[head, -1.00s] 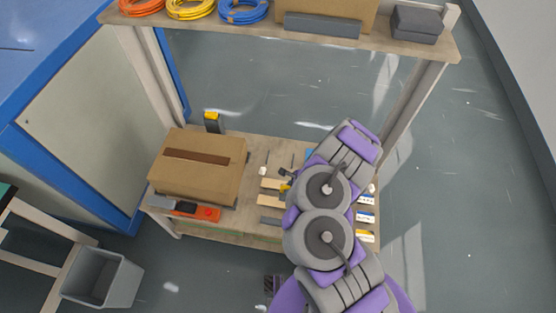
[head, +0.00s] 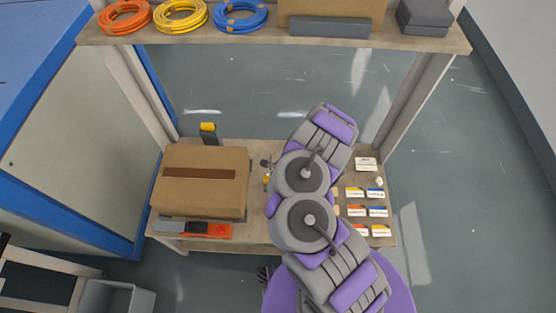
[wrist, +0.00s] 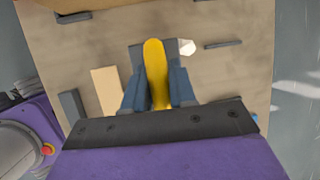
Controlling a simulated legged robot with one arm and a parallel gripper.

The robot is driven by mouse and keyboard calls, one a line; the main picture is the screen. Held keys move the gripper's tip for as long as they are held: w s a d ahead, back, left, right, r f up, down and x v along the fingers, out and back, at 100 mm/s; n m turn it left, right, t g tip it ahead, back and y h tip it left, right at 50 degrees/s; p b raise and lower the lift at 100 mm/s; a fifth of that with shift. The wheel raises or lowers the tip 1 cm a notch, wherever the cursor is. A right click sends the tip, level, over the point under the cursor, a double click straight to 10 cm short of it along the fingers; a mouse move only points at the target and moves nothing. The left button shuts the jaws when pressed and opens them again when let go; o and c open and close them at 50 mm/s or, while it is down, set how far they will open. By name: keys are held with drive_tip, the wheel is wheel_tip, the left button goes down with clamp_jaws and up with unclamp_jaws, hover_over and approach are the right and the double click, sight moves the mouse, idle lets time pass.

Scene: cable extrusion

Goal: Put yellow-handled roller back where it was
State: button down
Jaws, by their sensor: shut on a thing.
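In the wrist view the yellow handle (wrist: 155,62) of the roller stands between the two dark fingers of my gripper (wrist: 156,80), which is shut on it. A dark piece shows around the handle's far end, but the roller's working end cannot be made out. In the head view my gripper (head: 268,166) is over the workbench (head: 256,236), just right of the cardboard box. Only a small yellow spot of the handle shows there. My arm hides much of the bench's middle. Whether the roller touches the bench cannot be told.
The cardboard box (head: 200,182) fills the bench's left side. Several small labelled cards (head: 355,193) lie at its right. A wooden block (wrist: 106,90), a white piece (wrist: 187,47) and a dark bar (wrist: 223,44) lie near my gripper. A shelf (head: 250,39) with cable coils spans above.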

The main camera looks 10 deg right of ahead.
drive_tip(key=shift+w+d+r+n, duration=0.35)
drive_tip(key=shift+d+n, duration=0.25)
drive_tip(key=shift+s+d+r+n+g+p, duration=0.1)
drive_tip(key=shift+d+r+n+g+p, duration=0.05)
drive_tip(key=shift+d+n+g+p, duration=0.4)
drive_tip(key=s+d+n+g, duration=0.1)
drive_tip(key=s+d+n, duration=0.1)
drive_tip(key=d, duration=0.2)
drive_tip(key=w+f+b, duration=0.1)
drive_tip(key=w, duration=1.4)
drive_tip(key=shift+w+f+b, duration=0.15)
drive_tip(key=shift+f+b, duration=0.15)
drive_tip(key=shift+b, duration=0.05)
drive_tip(key=shift+f+b, duration=0.6)
drive_tip(key=shift+f, duration=1.05)
drive_tip(key=shift+f+y, duration=0.1)
drive_tip(key=shift+y, duration=0.2)
drive_tip(key=shift+f+b, duration=0.3)
drive_tip(key=shift+f, duration=0.1)
drive_tip(key=shift+f, duration=0.15)
